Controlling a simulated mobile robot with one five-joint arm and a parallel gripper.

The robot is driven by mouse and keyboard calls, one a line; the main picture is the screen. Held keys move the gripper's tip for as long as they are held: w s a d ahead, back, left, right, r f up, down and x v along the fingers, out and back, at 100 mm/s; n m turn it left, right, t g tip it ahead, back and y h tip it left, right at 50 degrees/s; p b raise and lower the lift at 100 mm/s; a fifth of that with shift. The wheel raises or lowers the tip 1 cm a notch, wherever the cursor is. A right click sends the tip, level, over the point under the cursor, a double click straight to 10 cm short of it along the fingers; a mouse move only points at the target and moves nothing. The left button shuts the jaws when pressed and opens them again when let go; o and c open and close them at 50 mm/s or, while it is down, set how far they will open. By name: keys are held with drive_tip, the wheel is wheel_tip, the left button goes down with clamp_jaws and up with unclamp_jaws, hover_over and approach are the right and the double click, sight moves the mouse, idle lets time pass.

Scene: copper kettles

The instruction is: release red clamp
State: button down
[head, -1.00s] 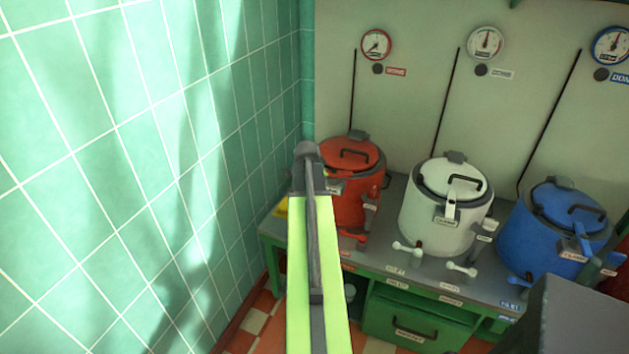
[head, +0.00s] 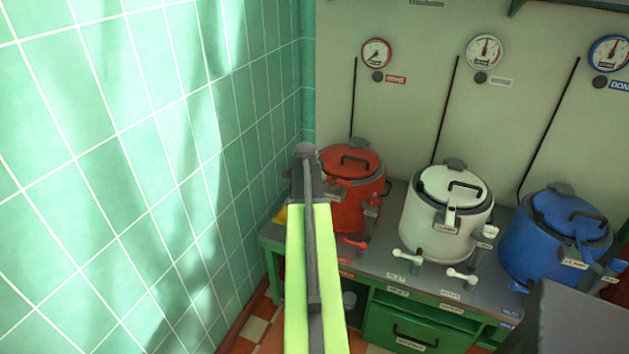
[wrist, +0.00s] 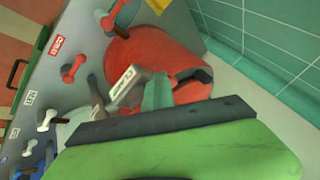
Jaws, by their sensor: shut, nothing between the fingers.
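The red kettle (head: 355,195) stands at the left end of the counter with its lid on. It also shows in the wrist view (wrist: 165,55), tilted by the camera angle. A white tag reading roughly "CLAMP" (wrist: 124,84) sits in front of the kettle, beside a grey lever-like part (wrist: 97,95). How the red clamp itself is set I cannot tell. My gripper (wrist: 157,88) is shut and empty, close to the tag and in front of the kettle. Whether it touches the clamp is unclear. In the head view my arm hides the gripper and the kettle's left front.
A white kettle (head: 440,230) and a blue kettle (head: 545,250) stand to the right on the same counter (head: 385,270). Small taps stick out at the front. A green tiled wall (head: 150,150) is close on the left. Dial gauges hang on the back wall.

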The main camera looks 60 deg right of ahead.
drive_tip(key=shift+w+d+r, duration=0.15)
drive_tip(key=shift+w+d, duration=0.05)
drive_tip(key=w+a+r+p, duration=0.2)
drive_tip(key=a+r+p, duration=0.5)
drive_tip(key=a+p, duration=0.1)
drive_tip(key=shift+w+a+r, duration=0.15)
drive_tip(key=shift+a+r, duration=0.2)
drive_tip(key=shift+a, duration=0.4)
